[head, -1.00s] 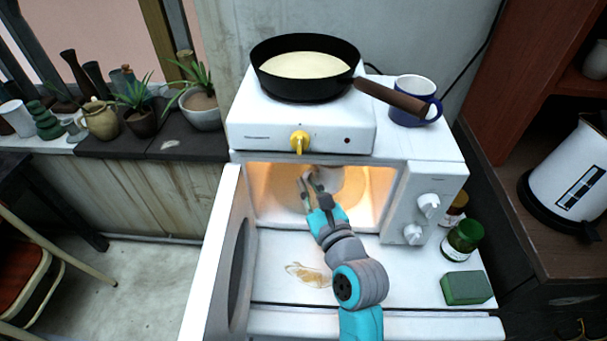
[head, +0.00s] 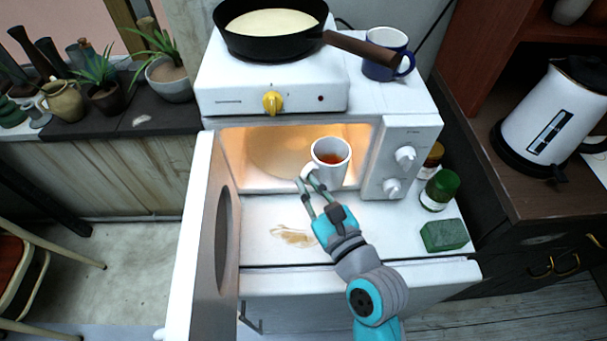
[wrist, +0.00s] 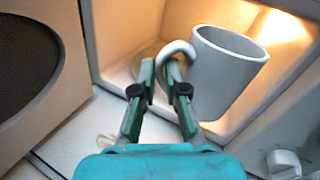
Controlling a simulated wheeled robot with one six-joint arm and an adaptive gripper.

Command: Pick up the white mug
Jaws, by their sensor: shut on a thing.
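The white mug (head: 333,168) is at the open front of the lit microwave (head: 410,135), upright, with reddish-brown liquid inside. Its handle points left, toward my gripper (head: 306,183). In the wrist view the mug (wrist: 222,75) stands to the right of my gripper (wrist: 161,75), and its handle lies between the fingertips. My gripper is shut on the handle. Whether the mug's base touches the surface below is hard to tell.
The microwave door (head: 200,240) stands open at left. A black pan (head: 270,45) sits on the hot plate above, beside a blue mug (head: 378,68). A green-lidded jar (head: 438,190) and a green sponge (head: 444,235) are at right. A brown stain (head: 293,236) marks the counter.

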